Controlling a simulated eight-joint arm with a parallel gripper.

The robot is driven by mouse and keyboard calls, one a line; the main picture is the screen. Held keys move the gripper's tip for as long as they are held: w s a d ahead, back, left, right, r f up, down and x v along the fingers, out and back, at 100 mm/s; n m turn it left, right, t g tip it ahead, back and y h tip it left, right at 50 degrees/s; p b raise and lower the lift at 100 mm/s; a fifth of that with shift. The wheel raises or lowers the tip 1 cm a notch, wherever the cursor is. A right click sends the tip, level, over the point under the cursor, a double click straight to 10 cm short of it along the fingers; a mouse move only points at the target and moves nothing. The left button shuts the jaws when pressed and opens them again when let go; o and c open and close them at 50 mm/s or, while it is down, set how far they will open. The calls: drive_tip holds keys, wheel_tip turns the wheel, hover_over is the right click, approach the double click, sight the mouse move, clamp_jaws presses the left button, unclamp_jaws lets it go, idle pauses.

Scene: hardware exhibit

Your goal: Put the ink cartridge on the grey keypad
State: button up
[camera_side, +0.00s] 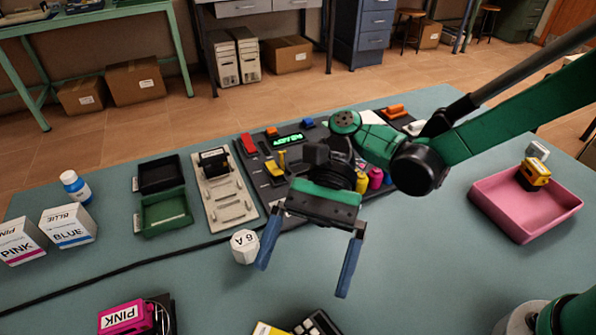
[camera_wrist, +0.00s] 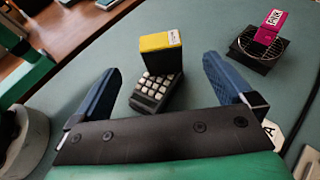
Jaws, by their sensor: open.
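A pink block marked PINK (camera_side: 124,316), which looks like an ink cartridge, rests on a black round-grilled unit (camera_side: 163,312) at the lower left of the side view. The pink block also shows at the upper right of the wrist view (camera_wrist: 272,26). The dark grey keypad (camera_wrist: 152,92) with pale keys shows between my fingers in the wrist view; the side view cuts it off at the bottom edge (camera_side: 317,324). A yellow labelled block (camera_wrist: 160,56) overlaps the keypad's far end; I cannot tell whether it rests on it. My gripper (camera_side: 302,281) is open and empty, above the table.
A white faceted piece marked 6 A (camera_side: 244,247) stands left of my gripper. Green (camera_side: 165,213) and black (camera_side: 160,175) trays, a beige board (camera_side: 225,190) and a dark panel (camera_side: 262,180) lie behind. A pink tray (camera_side: 500,215) holds a yellow item.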

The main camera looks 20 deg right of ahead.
drive_tip(key=w+d+r+n+t+h, duration=0.2)
drive_tip(key=d+n+t+h, duration=0.2)
drive_tip(key=d+t, duration=0.4)
drive_tip(key=w+d+r+n+t+h, duration=0.1)
drive_tip(key=d+n+t+h, duration=0.4)
drive_tip(key=d, duration=1)
drive_tip(key=w+t, duration=0.1)
drive_tip(key=t, duration=0.2)
drive_tip(key=shift+w+d+r+t+h, duration=0.3)
drive_tip(key=shift+w+r+t, duration=0.05)
drive_tip(key=shift+t, duration=0.05)
